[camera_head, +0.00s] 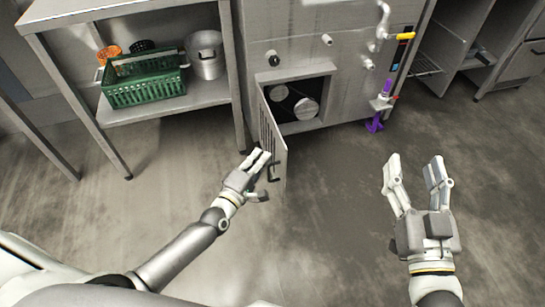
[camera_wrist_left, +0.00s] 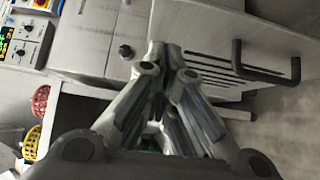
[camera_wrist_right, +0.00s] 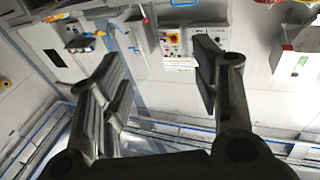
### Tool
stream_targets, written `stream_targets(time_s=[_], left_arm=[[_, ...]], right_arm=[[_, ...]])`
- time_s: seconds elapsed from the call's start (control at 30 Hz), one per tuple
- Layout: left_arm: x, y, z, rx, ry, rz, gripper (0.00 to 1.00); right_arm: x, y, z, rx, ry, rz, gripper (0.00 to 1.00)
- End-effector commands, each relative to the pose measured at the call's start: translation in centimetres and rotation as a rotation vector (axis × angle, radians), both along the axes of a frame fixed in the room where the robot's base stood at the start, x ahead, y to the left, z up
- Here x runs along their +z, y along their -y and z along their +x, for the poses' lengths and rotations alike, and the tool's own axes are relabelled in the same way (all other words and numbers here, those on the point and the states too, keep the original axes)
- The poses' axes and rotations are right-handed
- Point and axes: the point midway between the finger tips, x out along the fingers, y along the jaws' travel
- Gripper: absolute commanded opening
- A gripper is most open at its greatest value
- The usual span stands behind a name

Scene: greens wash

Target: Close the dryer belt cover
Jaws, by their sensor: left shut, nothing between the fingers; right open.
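The dryer belt cover (camera_head: 272,142) is a hinged grey panel with slots, swung open toward me from the left edge of a low opening (camera_head: 298,100) in the machine. Round belt pulleys (camera_head: 305,108) show inside. A dark bar handle (camera_head: 273,172) sits on the cover's free end; the left wrist view shows the cover (camera_wrist_left: 205,25) and its handle (camera_wrist_left: 265,65) too. My left gripper (camera_head: 260,158) is shut and empty, on the left side of the cover near its free end; I cannot tell if it touches. My right gripper (camera_head: 415,165) is open and empty, well right of the cover.
A steel table with a lower shelf (camera_head: 205,97) stands left, holding a green basket (camera_head: 145,88) and a steel pot (camera_head: 206,55). A purple fitting (camera_head: 375,123) stands by the machine's right foot. The floor (camera_head: 335,200) between my grippers is clear.

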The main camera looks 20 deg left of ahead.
Motion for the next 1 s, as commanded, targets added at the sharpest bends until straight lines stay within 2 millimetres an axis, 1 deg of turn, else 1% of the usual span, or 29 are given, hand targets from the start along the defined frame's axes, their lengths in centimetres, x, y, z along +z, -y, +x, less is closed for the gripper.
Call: stream_targets(time_s=[0.03, 0.1, 0.3, 0.83, 1.0], left_arm=[[-0.1, 0.9, 0.5, 0.001, 0.001, -0.006, 0.00], [-0.1, 1.7, 1.0, 0.001, 0.001, -0.004, 0.00], [-0.1, 3.0, 2.0, 0.001, 0.000, -0.001, 0.00], [0.0, 3.4, 2.2, 0.003, 0.000, -0.001, 0.00], [0.0, 3.9, 2.4, 0.024, -0.001, -0.004, 0.00]], right_arm=[[0.3, -0.1, 0.0, 0.001, 0.024, 0.007, 0.57], [0.9, -0.1, -0.1, 0.003, 0.054, 0.015, 0.57], [2.1, -0.2, -0.3, 0.006, 0.112, 0.030, 0.57], [2.3, -0.2, -0.4, 0.006, 0.122, 0.032, 0.57], [2.1, -0.2, -0.3, 0.006, 0.110, 0.029, 0.57]])
